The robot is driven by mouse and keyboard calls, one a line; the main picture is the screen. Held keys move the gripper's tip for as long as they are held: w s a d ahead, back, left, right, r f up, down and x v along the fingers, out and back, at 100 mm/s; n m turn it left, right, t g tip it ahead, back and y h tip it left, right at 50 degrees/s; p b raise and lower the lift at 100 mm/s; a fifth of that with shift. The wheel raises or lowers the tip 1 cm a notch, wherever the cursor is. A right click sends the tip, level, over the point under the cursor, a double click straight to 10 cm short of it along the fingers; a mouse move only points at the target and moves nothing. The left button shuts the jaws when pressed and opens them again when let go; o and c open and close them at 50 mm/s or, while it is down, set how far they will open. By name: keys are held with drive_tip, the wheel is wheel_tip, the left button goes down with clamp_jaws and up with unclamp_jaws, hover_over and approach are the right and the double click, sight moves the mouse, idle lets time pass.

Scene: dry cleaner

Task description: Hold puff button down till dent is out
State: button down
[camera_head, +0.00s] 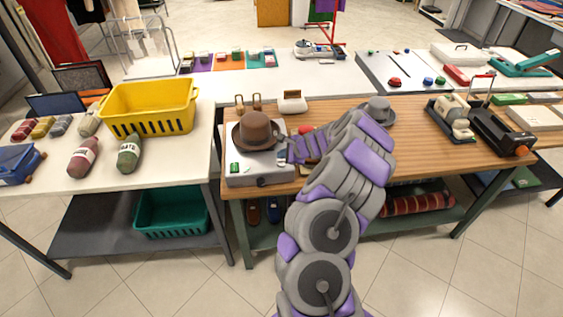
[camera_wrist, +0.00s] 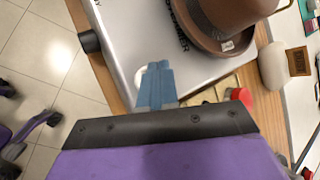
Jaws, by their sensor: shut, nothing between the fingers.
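A brown hat (camera_head: 255,131) with a dark band sits on a silver-grey steamer box (camera_head: 262,180) at the left end of the wooden table. In the wrist view the hat (camera_wrist: 222,22) is at the top, with a small pale tag on its brim. My gripper (camera_wrist: 157,68) is shut and empty, its blue fingertips together over the box's top, beside the hat. A pale round spot (camera_wrist: 140,76), perhaps the puff button, shows partly behind the fingertips. I cannot tell whether they touch or press it. The dent is not visible.
A black knob (camera_wrist: 89,42) sticks out from the box's side. A red round thing (camera_wrist: 242,97) lies near my gripper's right side. A grey hat (camera_head: 378,113) stands further right on the table. A yellow basket (camera_head: 150,107) is on the left table.

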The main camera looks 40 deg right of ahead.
sight(283, 163)
drive_tip(key=shift+r+p, duration=2)
drive_tip(key=shift+r, duration=0.4)
drive_tip(key=shift+f, duration=0.1)
